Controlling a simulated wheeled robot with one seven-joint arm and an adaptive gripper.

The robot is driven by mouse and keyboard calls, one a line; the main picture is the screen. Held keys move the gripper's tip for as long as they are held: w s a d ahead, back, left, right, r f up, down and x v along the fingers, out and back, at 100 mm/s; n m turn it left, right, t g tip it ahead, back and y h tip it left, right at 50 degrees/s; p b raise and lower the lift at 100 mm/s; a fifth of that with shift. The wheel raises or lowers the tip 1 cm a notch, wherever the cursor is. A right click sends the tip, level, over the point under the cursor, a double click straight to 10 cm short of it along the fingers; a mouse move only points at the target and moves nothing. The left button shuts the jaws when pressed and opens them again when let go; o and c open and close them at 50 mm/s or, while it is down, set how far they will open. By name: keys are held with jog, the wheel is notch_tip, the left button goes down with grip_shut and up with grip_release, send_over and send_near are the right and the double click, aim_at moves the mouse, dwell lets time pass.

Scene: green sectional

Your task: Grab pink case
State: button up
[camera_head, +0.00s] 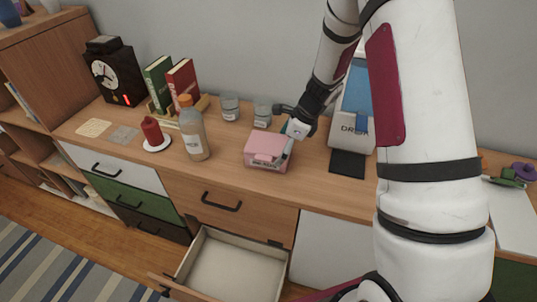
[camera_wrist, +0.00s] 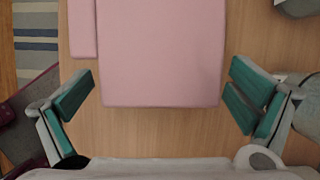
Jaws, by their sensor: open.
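The pink case (camera_head: 266,149) sits on the wooden sideboard top, near its front edge, in the head view. In the wrist view the case (camera_wrist: 160,55) fills the upper middle, with a narrow separate pink strip along its left side. My gripper (camera_head: 290,143) is at the right side of the case in the head view, partly in front of it. In the wrist view my gripper (camera_wrist: 158,98) is open, its teal pads apart on either side of the case's near end. The gap between the pads is wider than the case. Nothing is held.
A bottle (camera_head: 193,130) and a red candle on a white plate (camera_head: 155,142) stand left of the case. Glass jars (camera_head: 230,106) stand behind it. A coffee machine (camera_head: 352,110) stands to the right. An open drawer (camera_head: 232,268) juts out below.

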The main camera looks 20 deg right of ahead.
jog(key=shift+x, duration=1.55)
jog(key=shift+d, duration=0.1)
jog(key=shift+c, duration=0.2)
jog(key=c, duration=1.1)
jog(key=shift+r, duration=0.1)
